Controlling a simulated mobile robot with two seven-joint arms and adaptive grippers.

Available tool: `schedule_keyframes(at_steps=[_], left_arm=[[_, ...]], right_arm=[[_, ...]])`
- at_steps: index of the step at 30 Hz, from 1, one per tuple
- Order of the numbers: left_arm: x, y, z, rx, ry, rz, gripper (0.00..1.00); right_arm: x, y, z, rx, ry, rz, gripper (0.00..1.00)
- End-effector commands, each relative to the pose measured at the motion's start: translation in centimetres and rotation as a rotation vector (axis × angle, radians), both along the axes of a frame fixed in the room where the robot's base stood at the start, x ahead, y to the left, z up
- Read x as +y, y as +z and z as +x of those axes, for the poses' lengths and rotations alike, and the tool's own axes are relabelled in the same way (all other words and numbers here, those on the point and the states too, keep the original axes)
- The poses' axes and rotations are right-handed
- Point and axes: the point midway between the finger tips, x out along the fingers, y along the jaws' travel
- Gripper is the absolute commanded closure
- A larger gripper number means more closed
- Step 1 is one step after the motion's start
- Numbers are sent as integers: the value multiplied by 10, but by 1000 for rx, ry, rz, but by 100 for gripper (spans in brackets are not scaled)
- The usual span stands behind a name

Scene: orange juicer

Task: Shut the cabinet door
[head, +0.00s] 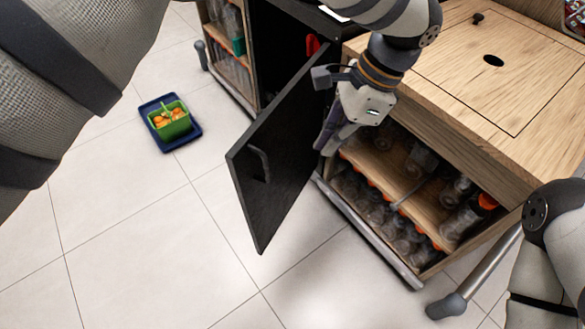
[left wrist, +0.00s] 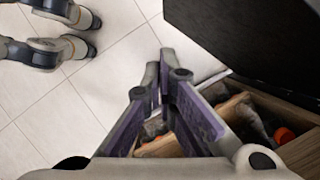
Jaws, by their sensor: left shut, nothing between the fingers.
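The black cabinet door (head: 275,150) stands swung open, with a dark handle (head: 262,162) on its outer face. My left gripper (head: 328,146) is shut and empty. In the head view it is on the right, inner side of the door, in front of the cabinet opening. I cannot tell whether it touches the door. In the left wrist view its purple-sided fingers (left wrist: 157,78) are together, and a dark panel (left wrist: 255,40), apparently the door, fills the upper right. My right gripper is not in view.
The wooden cabinet (head: 500,75) holds shelves of glasses and bottles (head: 415,160) in its open front. A metal leg (head: 480,278) angles out at lower right. A green basket of oranges (head: 170,118) sits on a blue tray (head: 183,141).

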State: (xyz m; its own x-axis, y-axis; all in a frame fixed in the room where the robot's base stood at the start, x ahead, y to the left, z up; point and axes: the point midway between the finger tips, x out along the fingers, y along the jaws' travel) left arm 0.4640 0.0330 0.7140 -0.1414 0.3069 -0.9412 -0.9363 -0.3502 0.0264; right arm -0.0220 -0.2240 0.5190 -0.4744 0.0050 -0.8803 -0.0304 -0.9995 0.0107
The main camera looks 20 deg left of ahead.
Motion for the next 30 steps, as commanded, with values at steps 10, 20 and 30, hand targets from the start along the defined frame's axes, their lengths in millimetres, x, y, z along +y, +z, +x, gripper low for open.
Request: schedule_keyframes(at_steps=[10,20,30], left_arm=[[14,-7,5,-12,-15,45,100],[42,-66,-5,-13,-12,44,100],[73,-66,-16,-16,-14,43,100]], right_arm=[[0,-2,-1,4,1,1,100],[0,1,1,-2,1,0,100],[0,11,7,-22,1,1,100]])
